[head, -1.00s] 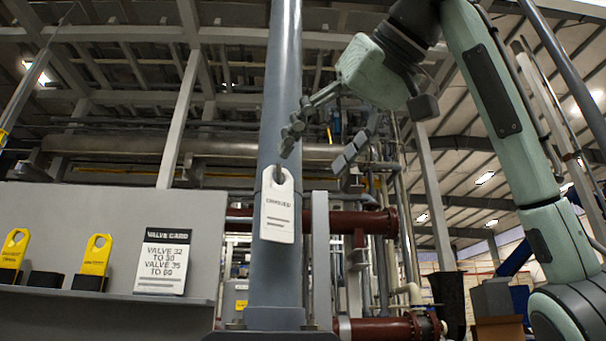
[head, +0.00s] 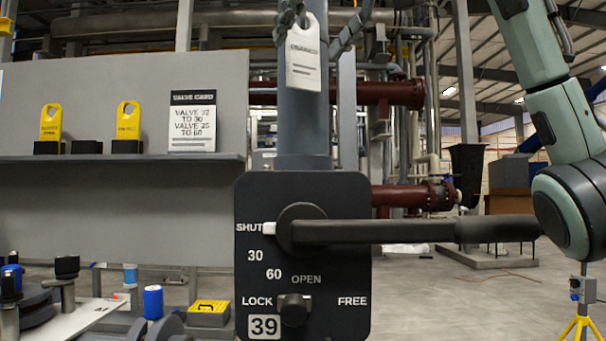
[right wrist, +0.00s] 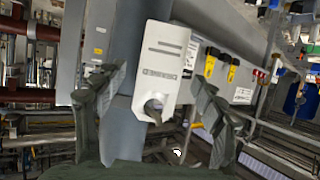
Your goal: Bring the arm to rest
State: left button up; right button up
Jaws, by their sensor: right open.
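My right gripper (head: 317,28) is at the top of the head view, cut by the frame edge, in front of the grey column (head: 303,128). Its fingers are open and stand apart. A white tag (head: 304,62) with a hole at its top hangs at the column between and below the fingers. In the right wrist view the tag (right wrist: 162,70) appears upside down between the two spread fingers (right wrist: 158,108), with gaps on both sides. My right arm comes down along the right of the head view. My left gripper is not in view.
A dark valve plate (head: 340,300) has a lever (head: 390,231) pointing right, its white mark at SHUT. A grey shelf (head: 200,158) holds yellow tags (head: 128,122) and a valve card (head: 192,130). Red pipes (head: 380,93) run behind.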

jog(key=x, duration=0.3)
jog(key=shift+s+r, duration=0.15)
jog(key=shift+r, duration=0.1)
jog(key=shift+s+r, duration=0.25)
jog(key=shift+s, duration=0.35)
jog(key=shift+w, duration=0.1)
jog(key=shift+w+f, duration=0.1)
